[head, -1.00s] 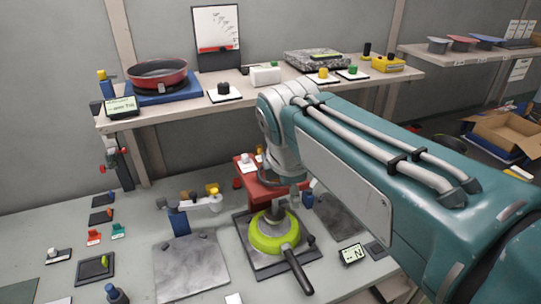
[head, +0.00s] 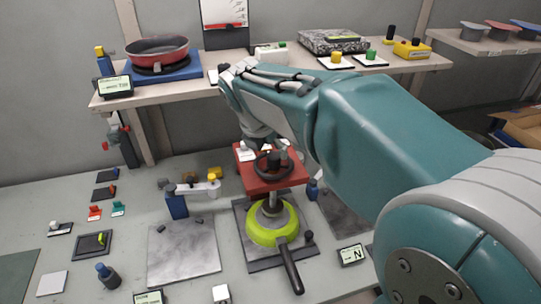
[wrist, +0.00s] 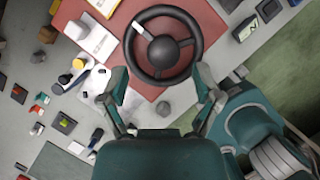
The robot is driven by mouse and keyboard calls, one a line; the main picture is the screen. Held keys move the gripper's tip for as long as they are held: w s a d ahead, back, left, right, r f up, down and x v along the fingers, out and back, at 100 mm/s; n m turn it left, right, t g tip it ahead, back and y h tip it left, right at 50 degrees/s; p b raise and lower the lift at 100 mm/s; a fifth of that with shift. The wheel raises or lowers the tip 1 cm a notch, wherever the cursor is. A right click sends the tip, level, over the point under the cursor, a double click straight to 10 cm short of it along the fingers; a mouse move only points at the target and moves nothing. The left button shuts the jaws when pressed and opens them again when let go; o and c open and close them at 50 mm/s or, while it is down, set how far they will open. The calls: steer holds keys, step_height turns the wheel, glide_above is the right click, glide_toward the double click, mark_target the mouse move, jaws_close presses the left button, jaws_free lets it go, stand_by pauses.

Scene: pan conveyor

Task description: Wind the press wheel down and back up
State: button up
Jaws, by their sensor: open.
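The press wheel (head: 284,161) is a black spoked handwheel on top of the red press (head: 272,184). In the wrist view the wheel (wrist: 164,52) shows from above, with its round hub and the red plate (wrist: 108,38) around it. My gripper (wrist: 161,84) is open and empty, its two fingers spread at the near side of the wheel's rim; I cannot tell whether they touch it. In the head view my arm comes in from the right and hides most of the gripper. A lime-green pan (head: 262,236) with a black handle sits below the press's ram.
A shelf (head: 190,90) above the bench carries a red pan (head: 157,50) on a blue scale and several small items. A grey slab (head: 185,255) and a blue clamp device (head: 176,206) stand left of the press. A display marked N (head: 352,254) lies right of the pan handle.

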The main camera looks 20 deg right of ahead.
mark_target(273, 156)
steer(key=shift+w+d+f, duration=0.2)
steer(key=shift+d+f, duration=0.25)
steer(key=shift+f, duration=0.2)
steer(key=shift+w+d+f, duration=0.15)
steer(key=shift+d+f, duration=0.3)
steer(key=shift+f, duration=0.15)
steer(key=shift+w+f, duration=0.15)
steer(key=shift+f, duration=0.25)
steer(key=shift+a, duration=0.45)
steer(key=shift+c, duration=0.3)
steer(key=shift+d, duration=0.15)
steer(key=c, duration=1)
steer(key=shift+d, duration=0.15)
jaws_close()
steer(key=shift+f+m, duration=0.1)
steer(key=shift+m, duration=0.2)
